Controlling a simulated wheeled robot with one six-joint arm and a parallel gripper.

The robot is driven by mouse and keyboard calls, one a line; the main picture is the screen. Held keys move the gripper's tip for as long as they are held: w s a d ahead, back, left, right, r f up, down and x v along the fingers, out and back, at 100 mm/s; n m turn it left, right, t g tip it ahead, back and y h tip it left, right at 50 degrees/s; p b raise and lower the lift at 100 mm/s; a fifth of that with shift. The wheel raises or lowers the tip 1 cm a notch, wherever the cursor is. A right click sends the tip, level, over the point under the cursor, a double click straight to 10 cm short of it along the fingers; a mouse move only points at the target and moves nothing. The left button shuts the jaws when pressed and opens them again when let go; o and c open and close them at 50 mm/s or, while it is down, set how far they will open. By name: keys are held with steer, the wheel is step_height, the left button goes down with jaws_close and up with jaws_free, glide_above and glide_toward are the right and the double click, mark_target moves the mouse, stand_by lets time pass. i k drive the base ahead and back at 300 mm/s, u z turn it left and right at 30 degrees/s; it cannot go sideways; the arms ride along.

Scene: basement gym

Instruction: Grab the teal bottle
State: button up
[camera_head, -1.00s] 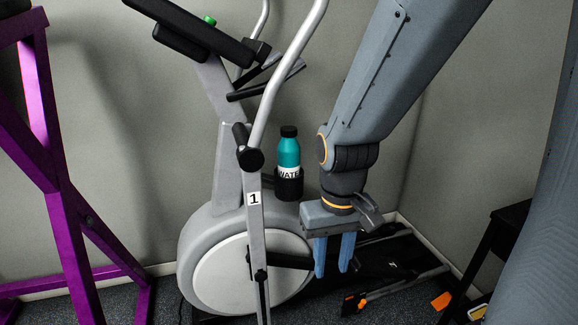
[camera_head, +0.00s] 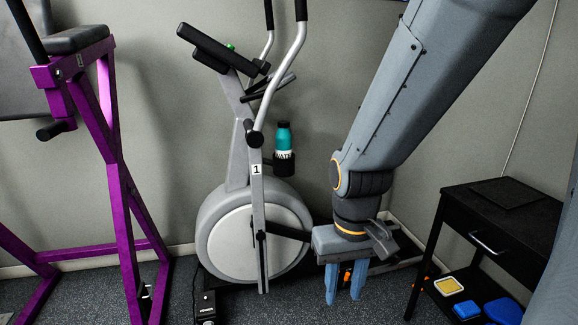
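The teal bottle (camera_head: 283,137) has a black cap and a white label band. It stands upright in a black holder (camera_head: 284,166) on the grey elliptical machine (camera_head: 230,215). My gripper (camera_head: 343,290) hangs pointing down, lower than the bottle and to its right in the picture, well apart from it. Its two blue fingers stand apart with a gap between them and nothing held.
The elliptical's upright handlebars (camera_head: 288,62) rise beside the bottle. A purple rack (camera_head: 118,190) stands at the left. A black side table (camera_head: 495,215) stands at the right, with blue and yellow items on its lower shelf. Grey carpet is open in front.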

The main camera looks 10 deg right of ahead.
mark_target(283, 138)
steer(key=z, duration=1.05)
steer(key=i, duration=1.4)
steer(key=u, duration=0.5)
